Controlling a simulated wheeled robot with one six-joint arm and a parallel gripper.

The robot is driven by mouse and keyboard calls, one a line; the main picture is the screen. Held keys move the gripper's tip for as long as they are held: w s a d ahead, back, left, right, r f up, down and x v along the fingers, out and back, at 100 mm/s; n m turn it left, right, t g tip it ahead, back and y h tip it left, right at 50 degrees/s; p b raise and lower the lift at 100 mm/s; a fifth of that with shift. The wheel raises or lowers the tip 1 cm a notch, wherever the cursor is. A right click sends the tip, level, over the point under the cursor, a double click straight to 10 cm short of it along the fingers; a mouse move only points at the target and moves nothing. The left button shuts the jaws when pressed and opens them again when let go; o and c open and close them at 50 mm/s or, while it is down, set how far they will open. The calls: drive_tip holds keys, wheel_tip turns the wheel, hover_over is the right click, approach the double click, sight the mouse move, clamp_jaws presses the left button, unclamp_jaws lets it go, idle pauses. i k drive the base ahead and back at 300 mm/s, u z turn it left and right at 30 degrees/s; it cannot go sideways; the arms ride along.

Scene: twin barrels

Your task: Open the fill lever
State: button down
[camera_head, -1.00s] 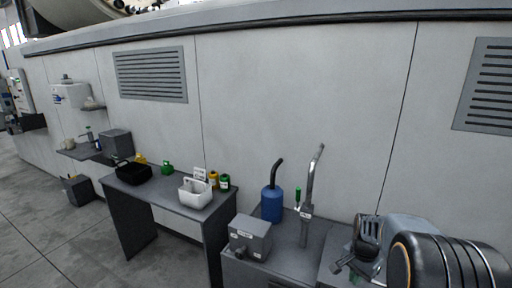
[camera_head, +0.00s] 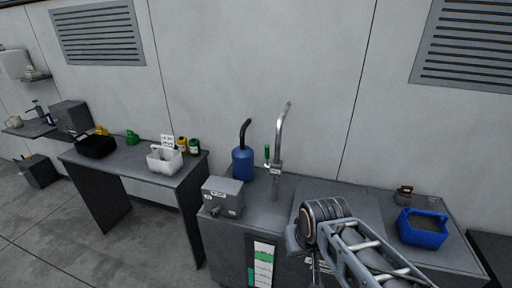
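A metal tap pipe (camera_head: 279,130) rises from the grey counter right of centre, curving at its top. A small upright lever with a green handle (camera_head: 267,153) sits on the pipe's left side; I take it to be the fill lever. My gripper (camera_head: 300,240) is low in the view, to the right of and nearer than the pipe, apart from the lever. My wrist largely hides its fingers, so I cannot see whether they are open.
A blue bottle with a black spout (camera_head: 242,164) stands left of the pipe, and a grey box (camera_head: 223,197) sits in front of it. A blue bin (camera_head: 422,229) stands right. A white basket (camera_head: 164,159) and small bottles stand on the left table.

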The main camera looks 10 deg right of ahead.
sight(267, 146)
drive_tip(key=k, duration=0.5)
drive_tip(key=u, duration=1.55)
drive_tip(key=i, duration=1.35)
drive_tip(key=z, duration=2)
